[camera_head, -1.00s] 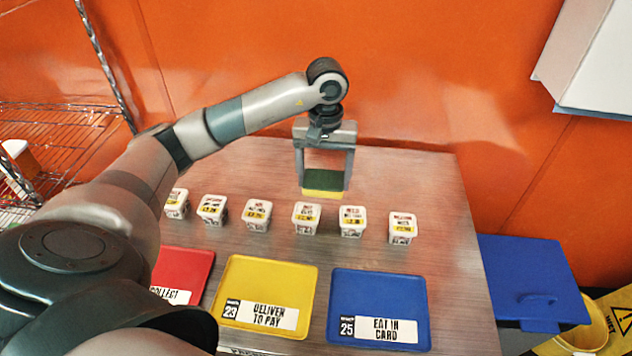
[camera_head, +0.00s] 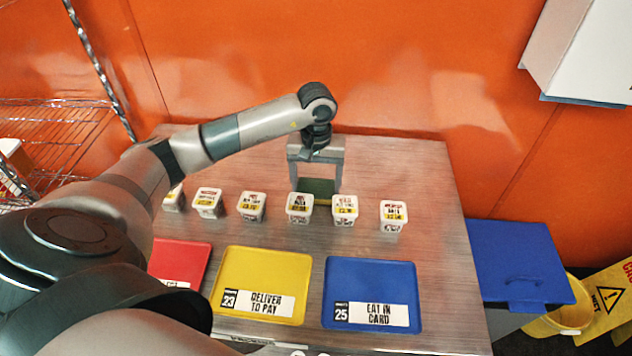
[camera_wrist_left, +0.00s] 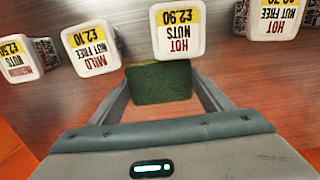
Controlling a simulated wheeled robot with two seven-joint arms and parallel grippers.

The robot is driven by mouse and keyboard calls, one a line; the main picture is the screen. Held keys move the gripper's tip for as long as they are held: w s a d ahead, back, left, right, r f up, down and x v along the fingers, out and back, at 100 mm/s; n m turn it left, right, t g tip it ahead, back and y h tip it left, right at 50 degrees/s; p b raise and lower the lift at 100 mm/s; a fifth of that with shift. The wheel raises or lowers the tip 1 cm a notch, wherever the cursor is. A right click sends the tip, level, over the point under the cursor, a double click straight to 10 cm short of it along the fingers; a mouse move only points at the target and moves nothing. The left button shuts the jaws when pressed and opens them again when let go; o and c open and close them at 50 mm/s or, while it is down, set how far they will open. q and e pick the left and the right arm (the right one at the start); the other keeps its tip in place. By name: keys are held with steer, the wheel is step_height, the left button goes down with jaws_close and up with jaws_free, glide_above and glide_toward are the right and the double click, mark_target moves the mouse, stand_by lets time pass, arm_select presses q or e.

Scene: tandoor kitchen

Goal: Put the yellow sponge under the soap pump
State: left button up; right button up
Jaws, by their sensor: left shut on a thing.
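The sponge (camera_head: 317,186) shows its dark green top face, and its yellow side is hardly visible now. My left gripper (camera_head: 316,190) is shut on it, one finger on each side, just behind the row of tubs at the back of the table. In the left wrist view the green face of the sponge (camera_wrist_left: 163,84) sits between the two fingers of the left gripper (camera_wrist_left: 165,90). I cannot tell whether the sponge touches the table. I cannot make out a soap pump in either view. My right gripper is not in view.
Several white labelled tubs (camera_head: 299,207) stand in a row before the sponge. A red tray (camera_head: 182,255), a yellow tray (camera_head: 262,265) and a blue tray (camera_head: 371,280) lie at the front. The table (camera_head: 425,190) is clear at right. A blue-lidded bin (camera_head: 522,265) stands beyond.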

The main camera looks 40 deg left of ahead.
arm_select(q)
steer(key=shift+f+b, duration=0.25)
steer(key=shift+b, duration=0.05)
steer(key=o, duration=1)
steer(key=shift+r, duration=0.1)
